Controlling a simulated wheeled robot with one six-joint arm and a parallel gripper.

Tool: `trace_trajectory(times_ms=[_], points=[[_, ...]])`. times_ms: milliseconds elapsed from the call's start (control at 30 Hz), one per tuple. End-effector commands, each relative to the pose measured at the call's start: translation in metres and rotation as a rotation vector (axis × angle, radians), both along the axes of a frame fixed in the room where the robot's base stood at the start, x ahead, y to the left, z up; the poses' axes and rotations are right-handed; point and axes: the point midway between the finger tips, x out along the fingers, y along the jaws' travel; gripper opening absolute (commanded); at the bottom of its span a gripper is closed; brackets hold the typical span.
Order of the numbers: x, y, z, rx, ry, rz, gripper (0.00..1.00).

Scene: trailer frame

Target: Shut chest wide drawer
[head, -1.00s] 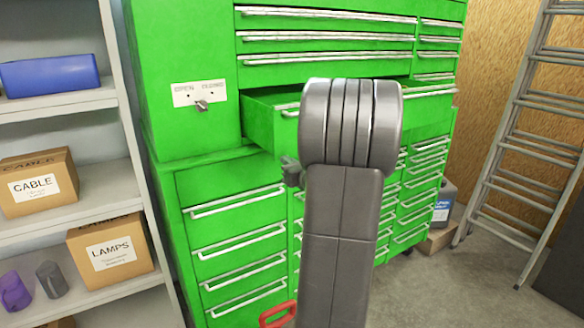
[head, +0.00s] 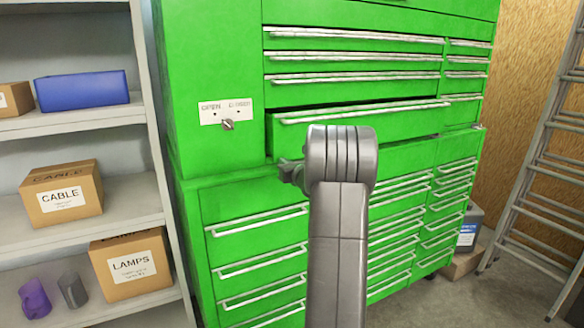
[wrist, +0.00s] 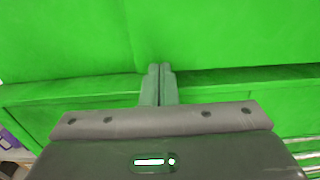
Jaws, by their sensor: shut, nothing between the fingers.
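The green chest's wide drawer (head: 405,124) is in the middle of the head view, with a long pale handle along its top edge. A dark gap shows above it and its front stands a little out from the chest, so it is slightly open. My arm hides part of its lower front. My gripper is mostly hidden behind my wrist in the head view. In the wrist view my gripper (wrist: 160,70) is shut and empty, its fingertips at a plain green surface. I cannot tell whether they touch it.
Other drawers above and below look shut. A switch plate marked open and closed (head: 227,112) is on the chest's left. Shelves with a cable box (head: 62,192) and a lamps box (head: 132,266) stand left. A ladder (head: 545,165) leans at the right.

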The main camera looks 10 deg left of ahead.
Motion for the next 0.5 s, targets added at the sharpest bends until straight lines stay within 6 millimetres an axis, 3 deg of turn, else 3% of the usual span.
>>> trace_trajectory(times_ms=[200,500], points=[[0.016,0.013,0.001,-0.001,-0.001,0.001,0.00],[0.023,0.018,0.000,0.000,0.000,0.001,0.00]])
